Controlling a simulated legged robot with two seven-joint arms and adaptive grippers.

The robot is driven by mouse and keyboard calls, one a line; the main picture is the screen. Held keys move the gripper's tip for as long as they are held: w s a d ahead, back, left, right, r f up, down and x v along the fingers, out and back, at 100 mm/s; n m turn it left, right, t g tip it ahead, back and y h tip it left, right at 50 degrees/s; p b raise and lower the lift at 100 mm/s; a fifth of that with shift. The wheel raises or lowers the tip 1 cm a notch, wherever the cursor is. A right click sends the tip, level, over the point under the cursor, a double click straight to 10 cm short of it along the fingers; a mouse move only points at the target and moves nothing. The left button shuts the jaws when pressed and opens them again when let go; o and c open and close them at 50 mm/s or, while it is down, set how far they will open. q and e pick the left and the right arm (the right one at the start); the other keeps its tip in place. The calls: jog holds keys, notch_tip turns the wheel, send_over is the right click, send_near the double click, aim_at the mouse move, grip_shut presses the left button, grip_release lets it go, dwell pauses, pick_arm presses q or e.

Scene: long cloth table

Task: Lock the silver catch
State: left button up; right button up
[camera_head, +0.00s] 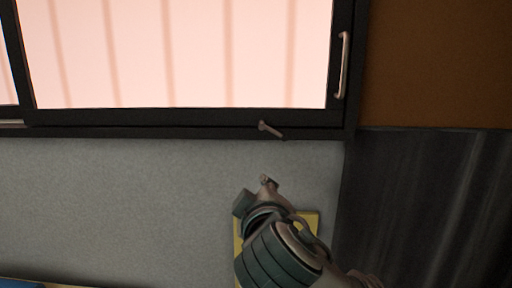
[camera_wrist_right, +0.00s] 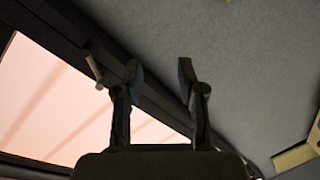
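The silver catch (camera_head: 271,130) is a small lever on the lower black frame of the window, near its right corner. It slants down to the right. In the right wrist view the catch (camera_wrist_right: 94,67) shows left of the fingers, apart from them. My right gripper (camera_head: 267,181) is below the catch in the head view, with a clear gap between them. In the wrist view its two fingers (camera_wrist_right: 159,75) stand apart with nothing between them, so it is open. My left gripper is in neither view.
A black-framed window (camera_head: 190,116) with a pale pink pane fills the top. A silver bar handle (camera_head: 342,65) is on its right side. Grey surface (camera_head: 130,190) lies below, clear around the catch. A yellow-edged thing (camera_head: 310,219) is partly hidden behind my right arm.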

jog(key=s+d+r+t+h, duration=0.1)
jog(key=s+r+t, duration=0.1)
jog(key=s+r, duration=0.7)
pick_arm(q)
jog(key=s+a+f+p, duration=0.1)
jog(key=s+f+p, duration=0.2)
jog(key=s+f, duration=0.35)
pick_arm(e)
jog(key=p, duration=1.1)
send_near(260, 128)
jog(key=w+p, duration=0.3)
jog(key=w, duration=0.7)
jog(key=shift+w+a+p, duration=0.1)
jog(key=shift+p, duration=0.2)
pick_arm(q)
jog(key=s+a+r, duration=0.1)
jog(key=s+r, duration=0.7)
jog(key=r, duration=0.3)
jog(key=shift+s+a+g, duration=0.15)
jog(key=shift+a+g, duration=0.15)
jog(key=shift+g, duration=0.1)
pick_arm(e)
jog(key=shift+w, duration=0.6)
jog(key=shift+f, duration=0.1)
grip_shut()
